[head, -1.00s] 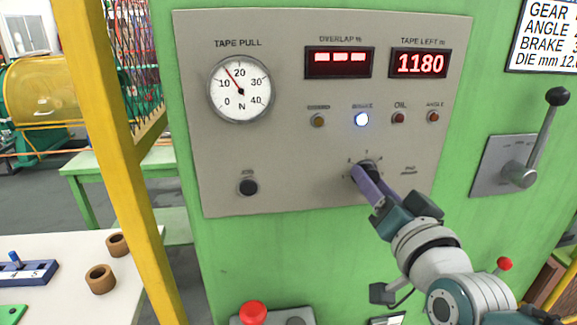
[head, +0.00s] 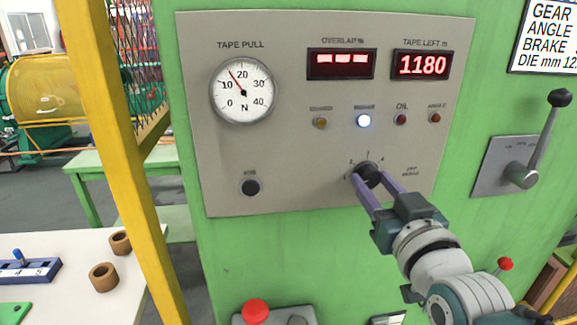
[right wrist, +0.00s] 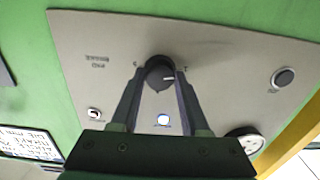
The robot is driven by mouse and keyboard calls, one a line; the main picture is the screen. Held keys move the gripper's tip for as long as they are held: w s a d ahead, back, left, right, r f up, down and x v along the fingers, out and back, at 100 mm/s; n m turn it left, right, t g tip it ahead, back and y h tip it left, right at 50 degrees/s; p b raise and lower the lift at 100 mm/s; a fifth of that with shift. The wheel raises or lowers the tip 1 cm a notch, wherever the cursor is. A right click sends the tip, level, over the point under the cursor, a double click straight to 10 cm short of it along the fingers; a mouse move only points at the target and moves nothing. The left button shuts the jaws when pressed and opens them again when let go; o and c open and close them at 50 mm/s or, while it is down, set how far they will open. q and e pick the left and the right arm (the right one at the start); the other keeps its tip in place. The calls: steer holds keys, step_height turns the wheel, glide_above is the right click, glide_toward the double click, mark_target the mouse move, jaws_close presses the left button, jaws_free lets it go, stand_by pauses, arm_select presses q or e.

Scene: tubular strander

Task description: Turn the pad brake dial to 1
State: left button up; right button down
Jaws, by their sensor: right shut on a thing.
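The pad brake dial (head: 368,170) is a round black knob low on the grey panel, with small printed marks around it. It also shows in the right wrist view (right wrist: 159,72), with a white line on its face pointing right in that picture. My right gripper (head: 367,180) has its two purple-grey fingers on either side of the knob and is shut on it. In the right wrist view the fingers flank the knob left and right. The fingers hide part of the scale, and its numbers are too small to read surely. My left gripper is not in view.
The panel (head: 300,180) carries a tape pull gauge (head: 242,91), red displays, small lamps with one lit blue-white (head: 364,121), and a black button (head: 251,187). A lever (head: 530,160) stands to the right. A yellow post (head: 125,170) and a white table (head: 75,280) are at left.

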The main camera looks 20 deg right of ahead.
stand_by(0.3)
steer(key=shift+c, duration=1.9)
jaws_free()
steer(key=shift+s, duration=0.35)
steer(key=v, duration=0.9)
steer(key=shift+s, duration=0.1)
